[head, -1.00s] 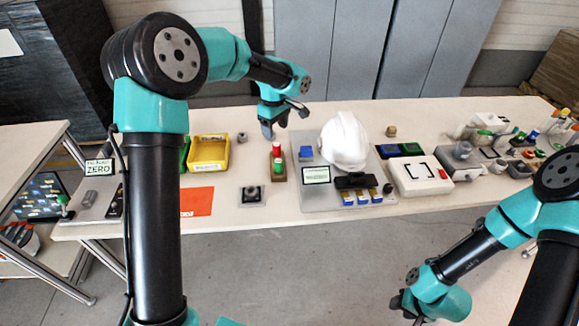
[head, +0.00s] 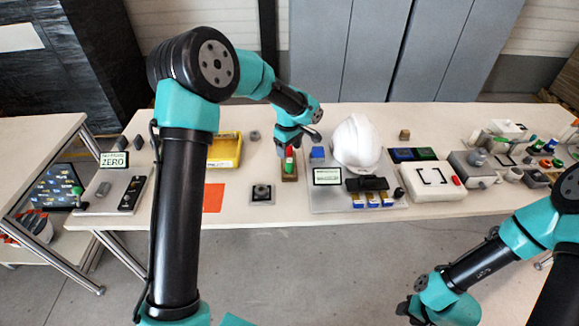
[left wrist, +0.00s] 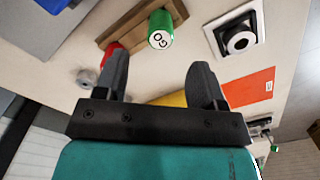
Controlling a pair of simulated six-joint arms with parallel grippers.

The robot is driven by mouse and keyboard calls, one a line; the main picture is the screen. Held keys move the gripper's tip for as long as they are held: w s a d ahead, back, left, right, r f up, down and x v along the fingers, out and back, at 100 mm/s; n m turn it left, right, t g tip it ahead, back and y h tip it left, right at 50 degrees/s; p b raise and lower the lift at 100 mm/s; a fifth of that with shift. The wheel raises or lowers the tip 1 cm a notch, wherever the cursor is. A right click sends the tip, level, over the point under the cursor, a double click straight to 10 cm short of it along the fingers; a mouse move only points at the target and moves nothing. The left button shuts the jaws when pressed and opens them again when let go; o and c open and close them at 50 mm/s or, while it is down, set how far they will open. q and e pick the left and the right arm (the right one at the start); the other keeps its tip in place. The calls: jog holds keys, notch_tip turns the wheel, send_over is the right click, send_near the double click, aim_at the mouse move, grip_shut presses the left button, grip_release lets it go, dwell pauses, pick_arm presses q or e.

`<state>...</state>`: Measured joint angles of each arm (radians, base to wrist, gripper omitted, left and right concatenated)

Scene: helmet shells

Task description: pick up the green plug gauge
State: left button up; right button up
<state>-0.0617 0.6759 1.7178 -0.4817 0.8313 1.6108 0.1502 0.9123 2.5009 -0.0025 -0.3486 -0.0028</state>
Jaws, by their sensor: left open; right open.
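The green plug gauge (head: 289,166) stands upright in a wooden holder (head: 290,179) on the bench, with a red plug beside it. In the left wrist view the green plug (left wrist: 160,28) shows its lettered end, and the red plug (left wrist: 109,54) is partly hidden by one finger. My left gripper (head: 290,147) is open and empty over the holder. In the left wrist view the green plug appears beyond the gap between its fingertips (left wrist: 158,72), not between the fingers. My right gripper (head: 408,309) is open, low at the front right, away from the bench items.
Bare bench lies in front of the holder.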

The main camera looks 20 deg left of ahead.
aim_at(290, 160)
pick_arm(q)
jog(key=shift+f, duration=1.7)
jog(key=shift+d+f, duration=0.15)
jog(key=shift+f, duration=2.45)
jog(key=c, duration=0.9)
